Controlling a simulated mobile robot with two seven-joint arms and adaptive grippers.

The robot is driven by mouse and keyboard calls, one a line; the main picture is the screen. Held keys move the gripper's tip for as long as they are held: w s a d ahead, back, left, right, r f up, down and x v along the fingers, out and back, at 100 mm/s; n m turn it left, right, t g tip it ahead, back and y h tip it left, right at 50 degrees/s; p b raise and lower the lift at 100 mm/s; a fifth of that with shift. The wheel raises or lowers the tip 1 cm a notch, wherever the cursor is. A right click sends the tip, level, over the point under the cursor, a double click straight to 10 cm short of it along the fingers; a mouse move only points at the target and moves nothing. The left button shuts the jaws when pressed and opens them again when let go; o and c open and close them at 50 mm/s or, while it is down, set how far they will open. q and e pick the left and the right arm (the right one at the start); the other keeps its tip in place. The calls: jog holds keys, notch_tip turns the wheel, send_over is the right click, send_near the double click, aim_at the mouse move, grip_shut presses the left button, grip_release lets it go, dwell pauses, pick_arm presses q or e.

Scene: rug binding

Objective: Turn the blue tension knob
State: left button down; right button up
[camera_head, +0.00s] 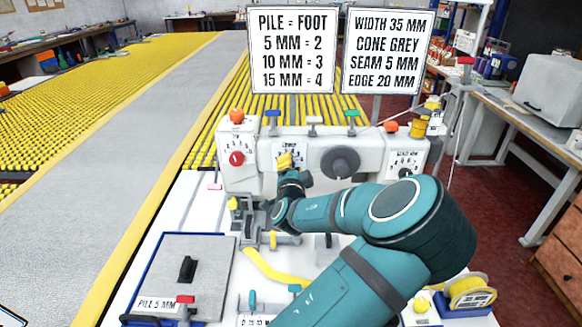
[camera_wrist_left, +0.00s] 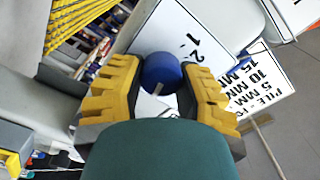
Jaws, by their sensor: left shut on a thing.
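The blue tension knob (camera_wrist_left: 161,70) shows in the left wrist view, a round blue knob with a white pointer mark, in front of a white dial plate (camera_wrist_left: 180,35) with black numbers. My left gripper (camera_wrist_left: 158,88) has its yellow ridged fingers on both sides of the knob and is shut on it. In the head view my left gripper (camera_head: 286,161) is at the dial on the front of the white sewing machine (camera_head: 312,142), and its fingers hide the knob there. My right gripper is not in view.
A red knob (camera_head: 236,158) is left of the gripper and a large dark handwheel (camera_head: 340,162) is right of it. Two signs (camera_head: 291,50) stand behind the machine. A grey plate (camera_head: 160,285) with a black handle and a yellow strip (camera_head: 268,268) lie in front.

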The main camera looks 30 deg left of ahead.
pick_arm(q)
jog(key=c, duration=0.6)
grip_release()
jog(key=v, duration=1.2)
jog(key=shift+s+a, duration=0.1)
